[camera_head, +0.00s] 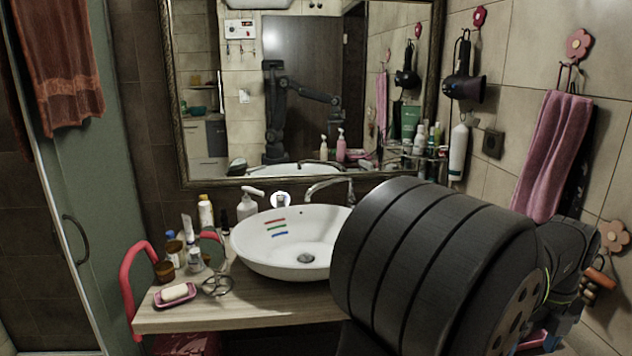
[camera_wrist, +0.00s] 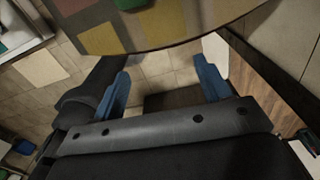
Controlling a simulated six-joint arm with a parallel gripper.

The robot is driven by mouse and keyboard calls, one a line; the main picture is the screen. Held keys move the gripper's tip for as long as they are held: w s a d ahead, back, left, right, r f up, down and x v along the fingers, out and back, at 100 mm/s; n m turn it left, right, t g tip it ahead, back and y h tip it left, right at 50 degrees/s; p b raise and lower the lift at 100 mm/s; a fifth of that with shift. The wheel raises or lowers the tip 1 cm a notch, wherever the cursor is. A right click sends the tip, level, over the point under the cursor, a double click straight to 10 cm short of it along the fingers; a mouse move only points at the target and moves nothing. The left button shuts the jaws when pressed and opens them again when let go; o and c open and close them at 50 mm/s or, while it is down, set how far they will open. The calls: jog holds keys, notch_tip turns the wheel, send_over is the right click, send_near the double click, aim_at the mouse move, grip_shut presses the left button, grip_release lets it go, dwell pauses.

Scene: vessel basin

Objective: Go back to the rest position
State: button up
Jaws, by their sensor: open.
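My gripper (camera_wrist: 164,84) shows in the wrist view with its two blue fingers wide apart and nothing between them. Tiled floor and a dark patch show past the fingers. In the camera_head view my dark arm fills the lower right and hides part of the counter. The gripper's fingers cannot be made out clearly there. The white vessel basin (camera_head: 262,252) stands on the wooden counter (camera_head: 235,311), with red, green and blue marks on its inner wall. My arm covers the basin's right side.
A soap dish (camera_head: 177,299), several bottles and jars stand left of the basin. A mirror (camera_head: 345,120) hangs behind it. A hair dryer (camera_head: 464,85) and pink towel (camera_head: 550,155) hang on the right wall. A patchwork-coloured surface (camera_wrist: 150,25) lies beyond the fingers in the wrist view.

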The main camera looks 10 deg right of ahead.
jog(key=a+n, duration=0.1)
jog(key=n, duration=0.6)
jog(key=a+n, duration=0.2)
jog(key=n, duration=0.5)
jog(key=w+a+n, duration=0.1)
jog(key=n, duration=0.7)
jog(key=shift+w+a+f, duration=0.1)
jog(key=shift+a+f, duration=0.05)
jog(key=shift+a, duration=0.2)
